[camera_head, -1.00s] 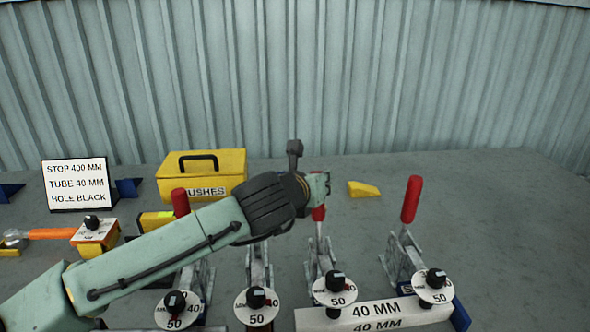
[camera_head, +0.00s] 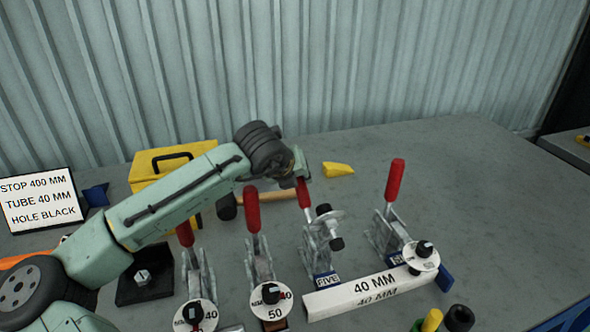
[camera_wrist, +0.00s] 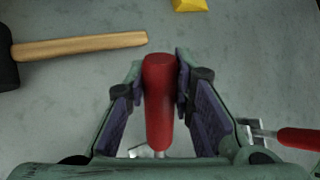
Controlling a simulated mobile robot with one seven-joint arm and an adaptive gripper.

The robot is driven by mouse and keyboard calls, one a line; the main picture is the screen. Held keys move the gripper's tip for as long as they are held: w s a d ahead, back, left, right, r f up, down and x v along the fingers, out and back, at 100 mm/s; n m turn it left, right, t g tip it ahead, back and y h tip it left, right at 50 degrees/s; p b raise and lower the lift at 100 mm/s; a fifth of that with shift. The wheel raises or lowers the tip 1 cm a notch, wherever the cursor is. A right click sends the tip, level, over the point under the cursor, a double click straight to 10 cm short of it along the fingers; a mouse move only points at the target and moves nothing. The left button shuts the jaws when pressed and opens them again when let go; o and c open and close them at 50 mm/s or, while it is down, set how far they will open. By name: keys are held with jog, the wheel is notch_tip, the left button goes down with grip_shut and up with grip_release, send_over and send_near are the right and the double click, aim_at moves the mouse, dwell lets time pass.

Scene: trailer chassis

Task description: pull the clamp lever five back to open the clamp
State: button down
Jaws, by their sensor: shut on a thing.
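Clamp five (camera_head: 318,255) stands on the bench behind a label plate reading FIVE (camera_head: 326,280). Its red lever (camera_head: 304,195) points up, with its top hidden by my gripper in the head view. My gripper (camera_head: 303,178) is shut on the red lever. In the wrist view the red lever (camera_wrist: 158,105) stands between the two fingers of my gripper (camera_wrist: 160,62).
Red-levered clamps stand to the right (camera_head: 395,180) and left (camera_head: 252,210). The 40 MM bar (camera_head: 365,292) lies in front. A wooden-handled hammer (camera_wrist: 85,45), a yellow wedge (camera_head: 338,169) and a yellow box (camera_head: 150,165) lie behind. The bench's right side has free room.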

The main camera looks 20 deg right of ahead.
jog(key=shift+w+f+g, duration=0.25)
jog(key=shift+f+g, duration=0.05)
jog(key=shift+f, duration=0.1)
jog(key=c, duration=1.3)
grip_release()
jog(key=shift+c, duration=0.2)
jog(key=shift+r, duration=0.1)
jog(key=v, duration=1.1)
jog(key=shift+s+a+r, duration=0.2)
jog(key=shift+s+r, duration=0.05)
